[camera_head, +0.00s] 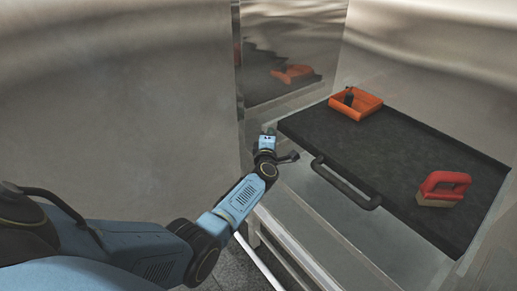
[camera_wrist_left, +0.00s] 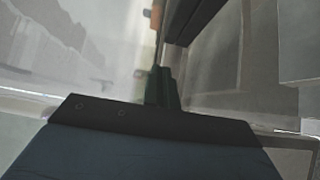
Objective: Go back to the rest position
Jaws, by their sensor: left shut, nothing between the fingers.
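My left arm, blue and black, comes in from the left in the head view. Its gripper (camera_head: 268,134) is at the left corner of the black tray, beside the metal wall. The gripper is small there, and its fingers show in the left wrist view (camera_wrist_left: 163,90) as dark, closed-together fingers with nothing between them. My right gripper is in neither view.
A black tray (camera_head: 330,135) with a handle (camera_head: 345,183) rests on a metal frame. On it are an orange bin (camera_head: 368,103) holding a dark item and a red-handled brush (camera_head: 443,186). Metal walls (camera_head: 120,90) stand left and behind. Dark floor shows at the bottom.

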